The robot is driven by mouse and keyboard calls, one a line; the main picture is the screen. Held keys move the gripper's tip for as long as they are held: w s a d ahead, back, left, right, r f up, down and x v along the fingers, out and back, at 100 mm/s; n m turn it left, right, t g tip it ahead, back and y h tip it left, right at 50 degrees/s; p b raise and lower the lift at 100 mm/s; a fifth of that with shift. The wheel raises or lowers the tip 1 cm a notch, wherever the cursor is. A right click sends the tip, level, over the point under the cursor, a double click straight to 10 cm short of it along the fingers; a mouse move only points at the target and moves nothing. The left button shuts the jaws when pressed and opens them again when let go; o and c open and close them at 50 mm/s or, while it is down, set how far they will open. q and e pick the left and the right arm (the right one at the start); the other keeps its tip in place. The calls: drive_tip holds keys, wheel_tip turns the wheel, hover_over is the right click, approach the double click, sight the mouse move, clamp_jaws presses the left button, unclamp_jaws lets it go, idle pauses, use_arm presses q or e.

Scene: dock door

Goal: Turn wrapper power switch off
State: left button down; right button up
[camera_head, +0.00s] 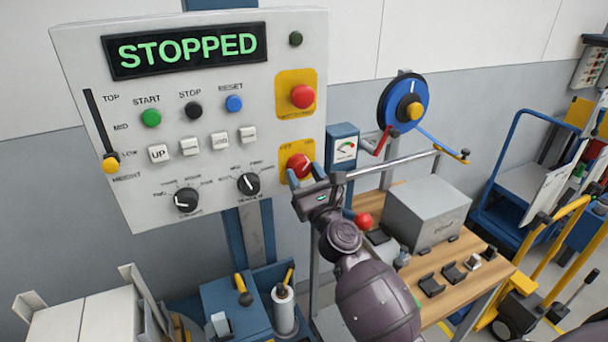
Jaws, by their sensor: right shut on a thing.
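The wrapper control panel (210,110) is a white upright box. Its display (187,47) reads STOPPED in green letters. The red rotary power switch (299,164) sits on a yellow plate at the panel's lower right. My right gripper (304,180) is at this switch and shut on it, partly hiding its lower part and plate. A red mushroom button (303,96) on another yellow plate is above it. My left gripper is not in view.
Black knobs (248,184) and white push buttons (219,140) lie left of the switch. A small gauge box (344,147) is close on the right. A wooden bench (473,246) with a grey box (428,211) stands below right, near my right arm.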

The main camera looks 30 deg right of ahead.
drive_tip(key=n+y, duration=0.1)
drive_tip(key=n, duration=0.2)
drive_tip(key=n+y+p, duration=0.1)
drive_tip(key=n+y, duration=0.1)
drive_tip(key=n, duration=0.1)
drive_tip(key=shift+d+r+g, duration=0.15)
drive_tip(key=shift+d+g, duration=0.05)
drive_tip(key=shift+g, duration=0.1)
drive_tip(key=n+y, duration=0.1)
drive_tip(key=n, duration=0.2)
drive_tip(key=n+g+y+p, duration=0.1)
drive_tip(key=n, duration=0.2)
drive_tip(key=shift+d, duration=0.1)
drive_tip(key=n+g, duration=0.1)
drive_tip(key=n, duration=0.1)
drive_tip(key=n+g+y, duration=0.1)
drive_tip(key=n, duration=0.2)
drive_tip(key=shift+d+r, duration=0.15)
drive_tip(key=shift+r+n+g, duration=0.15)
drive_tip(key=shift+n+g, duration=0.75)
drive_tip(key=shift+n, duration=1.1)
drive_tip(key=o, duration=0.9)
drive_tip(key=shift+s, duration=0.15)
